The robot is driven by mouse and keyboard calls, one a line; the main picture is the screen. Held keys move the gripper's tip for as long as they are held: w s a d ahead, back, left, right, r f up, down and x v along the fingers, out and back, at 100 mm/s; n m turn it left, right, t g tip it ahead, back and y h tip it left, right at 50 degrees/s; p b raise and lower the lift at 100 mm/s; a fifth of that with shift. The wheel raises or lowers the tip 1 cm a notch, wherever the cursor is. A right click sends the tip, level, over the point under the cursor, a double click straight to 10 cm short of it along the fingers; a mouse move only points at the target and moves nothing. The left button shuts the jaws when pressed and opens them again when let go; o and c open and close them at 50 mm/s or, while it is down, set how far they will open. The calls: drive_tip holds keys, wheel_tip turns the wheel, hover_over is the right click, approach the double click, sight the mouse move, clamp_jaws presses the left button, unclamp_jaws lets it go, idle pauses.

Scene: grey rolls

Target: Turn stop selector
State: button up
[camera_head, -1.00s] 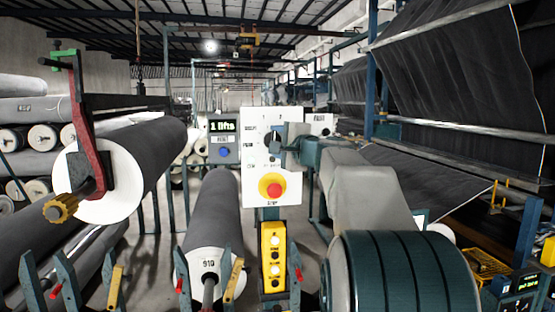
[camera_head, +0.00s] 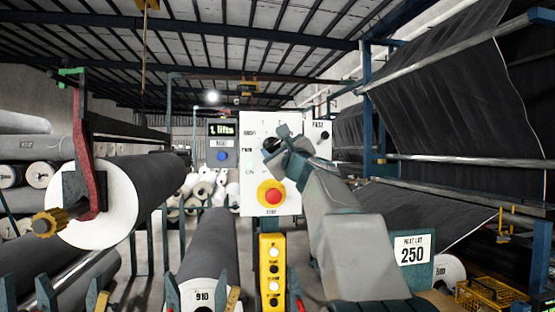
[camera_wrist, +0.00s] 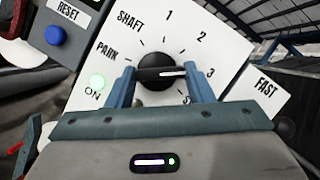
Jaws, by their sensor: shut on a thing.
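The stop selector is a round black knob (camera_wrist: 152,76) with a white pointer line, on a white panel (camera_head: 253,121). In the wrist view the labels PARK, SHAFT, 1, 2, 3 and a partly hidden "ST" ring it. The pointer faces right, toward the 3 mark. My gripper (camera_wrist: 161,68) has one blue finger on each side of the knob and is shut on it. In the head view my gripper (camera_head: 276,147) reaches the panel from the right and covers part of the knob and labels.
A red stop button on a yellow base (camera_head: 270,195) sits just below the knob. A blue RESET button (camera_head: 222,155) is on the grey box at left, under a "1 lifts" display (camera_head: 222,129). A yellow button box (camera_head: 272,270) stands below. Large dark rolls (camera_head: 150,185) are at left.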

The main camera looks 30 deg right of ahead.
drive_tip(key=shift+w+f+m+h+b, duration=0.1)
drive_tip(key=shift+f+m+h+b, duration=0.15)
drive_tip(key=shift+m+h+b, duration=0.4)
drive_tip(key=shift+m+y, duration=0.25)
drive_tip(key=shift+m, duration=0.1)
drive_tip(key=shift+c, duration=0.2)
drive_tip(key=o, duration=1)
drive_tip(key=shift+r, duration=0.15)
drive_tip(key=b+v, duration=0.3)
drive_tip(key=v, duration=1.1)
drive_tip(key=shift+b, duration=0.35)
drive_tip(key=shift+w, duration=0.1)
